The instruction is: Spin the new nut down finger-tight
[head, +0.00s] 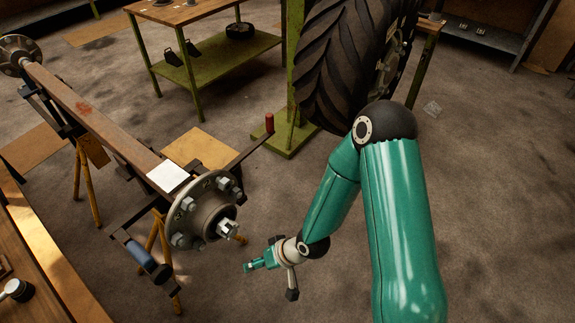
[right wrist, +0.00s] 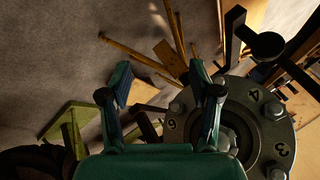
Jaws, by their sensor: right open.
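The axle hub (head: 203,212) is a round grey flange at the near end of the brown axle beam (head: 100,130), with several nuts around its face. A shiny hex nut (head: 229,228) sits at the hub's centre, on the end of the spindle. My right gripper (head: 250,266) is in front of the hub, below and right of the centre nut, apart from it. In the right wrist view its two fingers (right wrist: 160,82) are spread with nothing between them. The hub (right wrist: 262,115), with stamped numbers, shows there at the right, partly behind one finger. I cannot tell which nut is new. My left gripper is not in view.
A large tyre (head: 340,65) stands by a green post (head: 294,75) behind my right arm. Yellow stands (head: 88,185) carry the axle. A wooden bench (head: 45,260) is at the left, a green-legged table (head: 205,60) at the back. Floor right of the arm is clear.

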